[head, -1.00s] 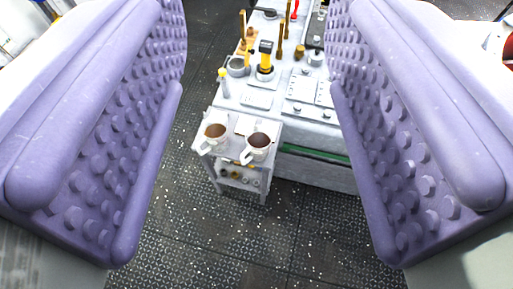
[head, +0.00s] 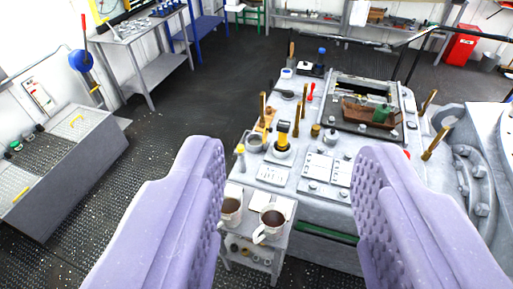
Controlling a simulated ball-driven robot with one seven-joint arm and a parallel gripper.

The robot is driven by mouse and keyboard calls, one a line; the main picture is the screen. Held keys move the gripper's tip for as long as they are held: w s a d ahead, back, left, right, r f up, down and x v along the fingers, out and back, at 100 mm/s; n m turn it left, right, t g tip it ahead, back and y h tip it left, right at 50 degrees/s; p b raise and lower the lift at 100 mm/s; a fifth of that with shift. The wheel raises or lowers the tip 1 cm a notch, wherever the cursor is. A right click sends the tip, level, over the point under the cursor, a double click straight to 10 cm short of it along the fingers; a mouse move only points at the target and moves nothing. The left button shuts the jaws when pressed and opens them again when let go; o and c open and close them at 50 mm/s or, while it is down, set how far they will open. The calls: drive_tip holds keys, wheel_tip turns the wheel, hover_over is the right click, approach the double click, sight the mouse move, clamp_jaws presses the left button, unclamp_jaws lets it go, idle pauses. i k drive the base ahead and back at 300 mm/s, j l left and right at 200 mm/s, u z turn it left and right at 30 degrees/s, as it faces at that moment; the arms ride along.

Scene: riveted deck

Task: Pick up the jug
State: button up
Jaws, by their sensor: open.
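Two white cup-like vessels with dark brown contents stand upright on a small grey side table (head: 250,247). The left one (head: 230,216) is partly hidden by my left finger. The right one (head: 268,232) shows a handle and could be the jug; I cannot tell for sure which is the jug. My gripper (head: 290,150) is open and empty, its two purple studded fingers wide apart. Both vessels appear low in the gap between the fingers, nearer the left finger, apart from the gripper.
A large grey machine block (head: 300,180) with tools and plates on top adjoins the side table. A red cabinet (head: 462,45) is far right. Dark deck (head: 200,90) lies open between them.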

sight(268, 227)
drive_tip(key=j+z, duration=0.1)
drive_tip(key=j, duration=0.4)
drive_tip(key=j+z, duration=0.15)
drive_tip(key=j, duration=0.35)
drive_tip(key=j+z, duration=0.1)
drive_tip(key=j, duration=0.45)
drive_tip(key=j+z, duration=0.15)
drive_tip(key=j, duration=0.35)
drive_tip(key=k+j+z, duration=0.1)
drive_tip(key=j, duration=0.35)
drive_tip(key=k+j+z, duration=0.15)
drive_tip(key=j, duration=0.35)
drive_tip(key=k+j+z, duration=0.1)
drive_tip(key=j, duration=0.4)
drive_tip(key=k+j+z, duration=0.15)
drive_tip(key=j, duration=0.35)
